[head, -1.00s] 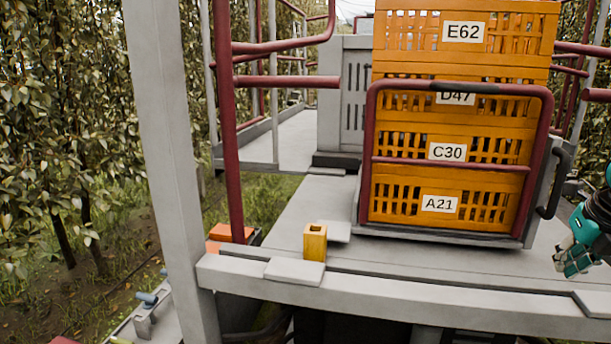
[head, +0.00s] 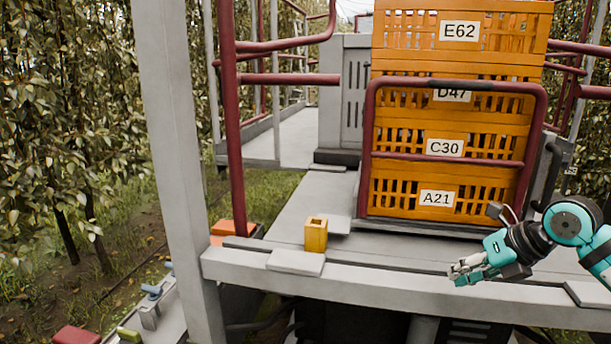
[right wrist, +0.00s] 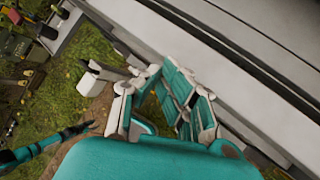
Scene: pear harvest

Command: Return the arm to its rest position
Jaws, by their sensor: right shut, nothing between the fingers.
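My right gripper (head: 462,272) is in the head view at the lower right, in front of the grey platform deck and pointing left. It is teal with pale fingertips, shut and empty. In the right wrist view my right gripper (right wrist: 165,100) shows its finger links close up, beside the pale platform edge. My right arm comes in from the right edge of the head view, with its elbow bent. My left gripper is not in view.
Stacked orange crates (head: 455,130) stand on the platform behind a dark red rail (head: 365,150). A small yellow block-like holder (head: 316,235) sits at the platform's front left. A grey post (head: 170,150) rises at left. Leafy trees (head: 70,110) and grass lie beyond.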

